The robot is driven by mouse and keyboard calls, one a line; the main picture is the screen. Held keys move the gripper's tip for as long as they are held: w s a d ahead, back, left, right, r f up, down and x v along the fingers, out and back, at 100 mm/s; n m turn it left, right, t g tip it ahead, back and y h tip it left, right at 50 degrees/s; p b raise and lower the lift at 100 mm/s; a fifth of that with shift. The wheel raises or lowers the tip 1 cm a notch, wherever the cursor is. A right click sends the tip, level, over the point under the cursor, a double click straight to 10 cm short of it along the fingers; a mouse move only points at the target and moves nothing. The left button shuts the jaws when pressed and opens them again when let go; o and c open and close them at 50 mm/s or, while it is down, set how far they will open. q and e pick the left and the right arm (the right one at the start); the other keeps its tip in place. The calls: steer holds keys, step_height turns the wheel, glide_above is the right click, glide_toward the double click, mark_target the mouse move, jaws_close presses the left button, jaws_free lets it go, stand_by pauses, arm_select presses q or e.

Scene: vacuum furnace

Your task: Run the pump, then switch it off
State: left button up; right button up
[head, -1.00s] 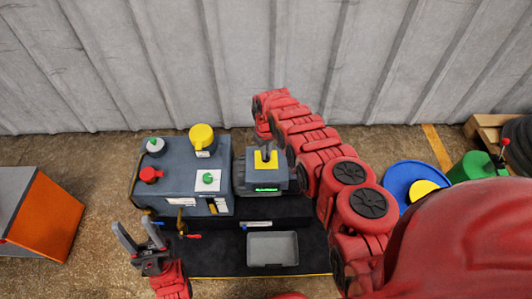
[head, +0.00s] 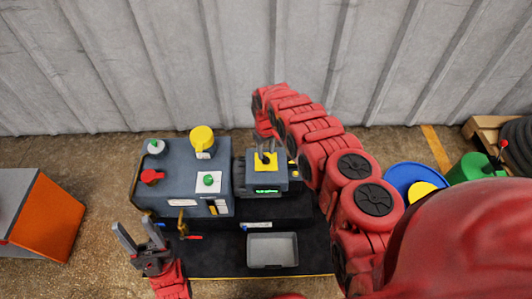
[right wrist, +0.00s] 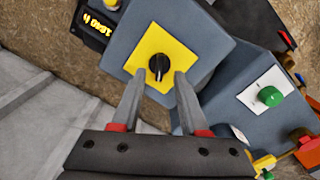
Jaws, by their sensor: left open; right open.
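A grey box with a yellow plate (head: 269,168) stands at the middle of the bench. A black rotary knob (right wrist: 159,66) sits on that plate in the right wrist view. My right gripper (right wrist: 160,75) is open with its fingertips on either side of the knob, a gap showing on both sides. In the head view the right gripper (head: 265,149) comes down from behind onto the plate. The box's front shows a lit green display (head: 267,191). My left gripper (head: 137,235) is open and empty at the front left.
A larger grey cabinet (head: 185,165) left of the box carries a green knob (head: 208,180), a red knob (head: 151,177) and a yellow cap (head: 202,138). A shallow grey tray (head: 272,250) lies in front. An orange-sided block (head: 50,228) stands left; a blue drum (head: 405,175) stands right.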

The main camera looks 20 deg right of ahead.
mark_target(266, 157)
step_height(266, 157, up, 15)
steer(key=p, duration=0.1)
stand_by(0.7)
